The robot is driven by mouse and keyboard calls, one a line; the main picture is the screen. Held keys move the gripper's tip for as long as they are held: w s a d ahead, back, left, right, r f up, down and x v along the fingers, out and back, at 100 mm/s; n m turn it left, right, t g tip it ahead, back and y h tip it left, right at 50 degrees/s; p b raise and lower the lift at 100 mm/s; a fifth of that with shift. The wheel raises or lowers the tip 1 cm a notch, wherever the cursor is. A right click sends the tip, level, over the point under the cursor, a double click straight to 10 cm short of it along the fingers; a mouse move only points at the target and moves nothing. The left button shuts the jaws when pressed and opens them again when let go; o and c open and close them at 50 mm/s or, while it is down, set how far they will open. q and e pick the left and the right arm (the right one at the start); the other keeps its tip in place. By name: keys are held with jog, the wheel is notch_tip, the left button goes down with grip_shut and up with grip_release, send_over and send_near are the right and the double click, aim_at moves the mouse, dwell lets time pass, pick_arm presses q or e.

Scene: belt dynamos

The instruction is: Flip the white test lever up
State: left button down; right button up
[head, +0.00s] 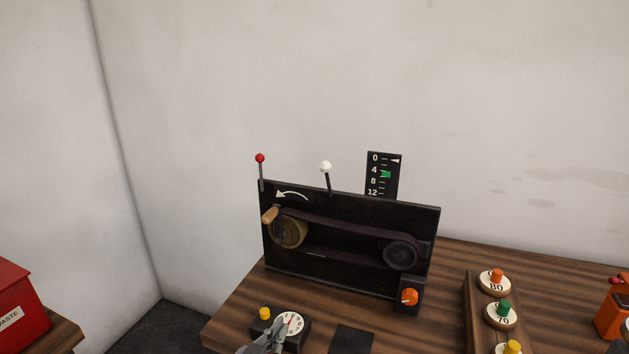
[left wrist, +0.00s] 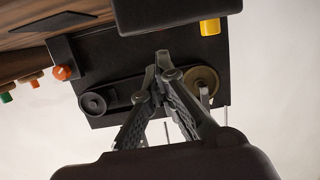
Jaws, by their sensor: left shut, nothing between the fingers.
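The white test lever (head: 325,167) is a white ball on a thin dark stem at the top edge of the black dynamo panel (head: 345,270). Its stem points up and leans slightly left. My left gripper (head: 272,332) is at the bottom of the head view, in front of and below the panel, beside the dial box, well apart from the lever. In the left wrist view its fingers (left wrist: 162,62) meet at the tips with nothing held. The panel (left wrist: 125,65) appears upside down there; the white knob cannot be made out. My right gripper is not in view.
A red-knobbed lever (head: 260,159) stands at the panel's left corner. A scale (head: 384,175) with a green mark rises behind. A dial box (head: 292,324) with a yellow button and an orange knob (head: 409,297) sit in front. Weights (head: 497,284) stand right. A red bin (head: 18,308) is left.

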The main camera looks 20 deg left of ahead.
aim_at(328, 181)
pick_arm(q)
jog(key=w+r+m+t+h, duration=0.1)
jog(key=w+r+t+h, duration=0.15)
jog(key=r+t, duration=0.6)
jog(key=w+r+m+t+h, duration=0.1)
jog(key=r+m+t+h, duration=0.2)
jog(key=r, duration=1.1)
jog(key=w+d+r+n+p, duration=0.1)
jog(key=w+d+r+p, duration=0.2)
jog(key=w, duration=0.8)
jog(key=shift+r+p, duration=1.4)
jog(key=shift+r, duration=0.45)
jog(key=shift+g+h, duration=0.25)
